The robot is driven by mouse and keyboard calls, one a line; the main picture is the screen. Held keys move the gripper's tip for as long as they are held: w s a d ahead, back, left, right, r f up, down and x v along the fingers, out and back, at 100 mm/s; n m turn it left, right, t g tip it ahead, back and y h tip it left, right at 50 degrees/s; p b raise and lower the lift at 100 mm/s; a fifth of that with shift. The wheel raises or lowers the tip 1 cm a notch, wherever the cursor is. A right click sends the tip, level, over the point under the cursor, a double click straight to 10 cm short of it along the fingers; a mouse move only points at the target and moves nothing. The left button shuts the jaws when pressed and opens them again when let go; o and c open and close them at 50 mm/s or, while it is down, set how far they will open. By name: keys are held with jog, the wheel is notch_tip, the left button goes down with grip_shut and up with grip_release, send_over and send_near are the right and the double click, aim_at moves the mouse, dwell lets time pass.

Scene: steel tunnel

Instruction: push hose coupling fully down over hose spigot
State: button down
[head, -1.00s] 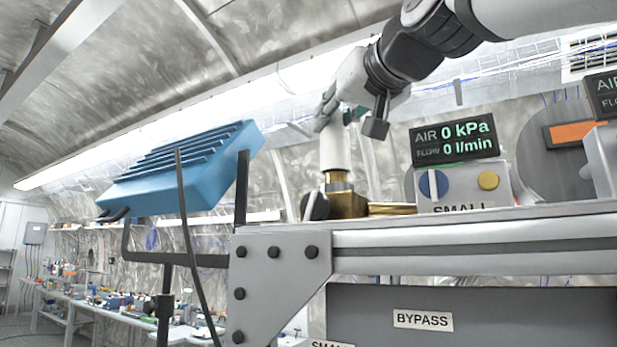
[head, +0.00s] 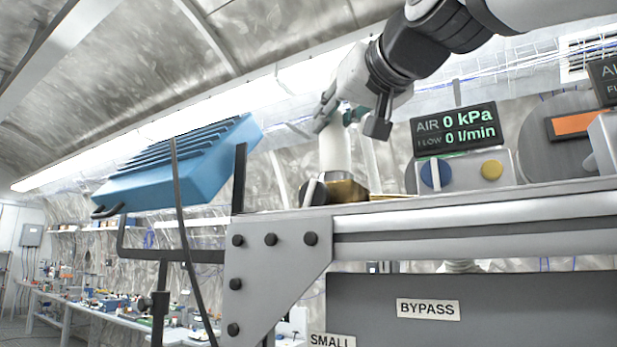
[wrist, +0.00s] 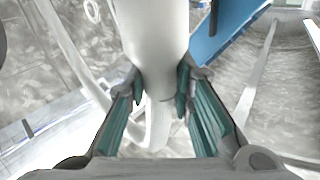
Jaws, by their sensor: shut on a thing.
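The white cylindrical hose coupling (head: 334,153) stands about upright over a brass fitting (head: 346,190) on the bench in the head view. The fitting appears to be the base of the hose spigot; the spigot itself is hidden. I cannot tell how far down the coupling sits. My gripper (head: 338,108) is at the coupling's upper part, partly hidden behind my wrist. In the wrist view the teal fingers of my gripper (wrist: 160,92) are shut on either side of the white coupling (wrist: 155,40). A narrower white length (wrist: 158,125) continues beyond the fingers.
A panel (head: 455,130) reading 0 kPa and 0 l/min stands right of the coupling, with a blue knob (head: 435,173) and a yellow knob (head: 491,170). A finned blue box (head: 180,165) is at the left. A BYPASS label (head: 428,309) is below the bench edge.

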jog(key=shift+f+b, duration=0.7)
jog(key=shift+f, duration=0.2)
jog(key=c, duration=1.3)
grip_release()
jog(key=v, duration=1.2)
